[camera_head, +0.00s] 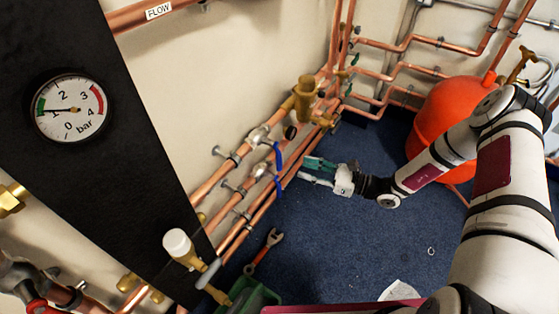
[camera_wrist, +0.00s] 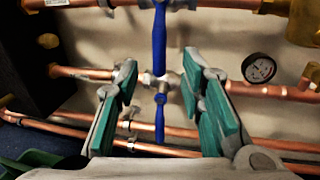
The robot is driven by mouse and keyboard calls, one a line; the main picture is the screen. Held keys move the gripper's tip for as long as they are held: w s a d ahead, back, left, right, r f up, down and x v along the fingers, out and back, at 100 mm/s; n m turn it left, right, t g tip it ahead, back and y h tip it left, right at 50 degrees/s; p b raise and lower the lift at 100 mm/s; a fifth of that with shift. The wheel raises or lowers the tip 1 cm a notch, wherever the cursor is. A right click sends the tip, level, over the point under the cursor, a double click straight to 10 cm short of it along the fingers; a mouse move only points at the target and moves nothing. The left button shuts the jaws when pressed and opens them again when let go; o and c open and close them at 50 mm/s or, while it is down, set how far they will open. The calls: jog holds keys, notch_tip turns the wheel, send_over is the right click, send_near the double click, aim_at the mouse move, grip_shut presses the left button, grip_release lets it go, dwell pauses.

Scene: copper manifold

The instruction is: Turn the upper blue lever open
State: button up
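The upper blue lever (camera_head: 278,156) hangs down from a valve on the upper copper pipe. In the wrist view the upper blue lever (camera_wrist: 159,40) is upright at the top centre, its top end reaching the picture edge. A lower blue lever (camera_head: 278,188) hangs below it on another pipe. It also shows in the wrist view (camera_wrist: 160,118), pointing down from its silver valve. My gripper (camera_head: 303,168) is open and empty just right of the levers, apart from them in the head view. In the wrist view its teal-padded fingers (camera_wrist: 160,72) appear either side of the levers' line.
Copper pipes (camera_head: 212,182) run along the wall close to my gripper. A brass valve (camera_head: 307,97) and a small gauge (camera_wrist: 258,68) are nearby. A red vessel (camera_head: 445,118) stands behind my arm. A wrench (camera_head: 263,250) and green crate (camera_head: 251,298) are below. Blue floor is mostly clear.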

aim_at(279, 161)
jog(key=b+x, duration=0.2)
jog(key=x, duration=0.7)
jog(key=shift+w+a, duration=0.15)
jog(key=shift+a, duration=0.25)
grip_shut()
